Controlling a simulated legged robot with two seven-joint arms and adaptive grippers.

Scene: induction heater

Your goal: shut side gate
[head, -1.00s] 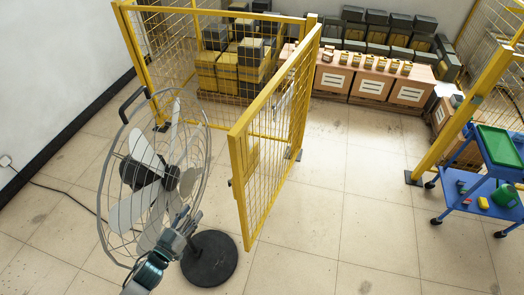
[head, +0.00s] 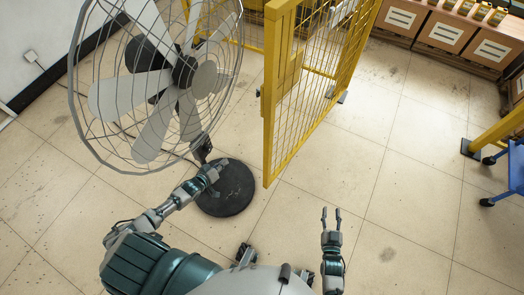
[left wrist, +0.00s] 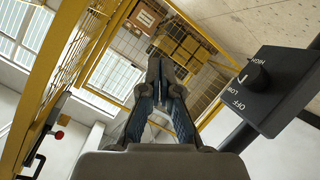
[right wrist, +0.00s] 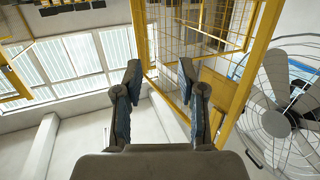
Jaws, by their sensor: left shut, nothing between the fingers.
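The yellow mesh side gate (head: 318,85) stands open in the head view, its near free edge pointing toward me. It also shows in the left wrist view (left wrist: 62,60) and the right wrist view (right wrist: 238,85). My left gripper (head: 218,167) is shut and empty, in front of the fan's stand and left of the gate's free edge, apart from the gate. Its closed fingers show in the left wrist view. My right gripper (head: 331,213) is open and empty, nearer to me and to the right of the gate's lower corner.
A large caged fan (head: 165,75) on a round black base (head: 226,188) stands left of the gate. A black switch box (left wrist: 262,90) is close to my left wrist. A yellow post (head: 498,132) and a blue cart (head: 516,170) stand at the right. Floor right of the gate is clear.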

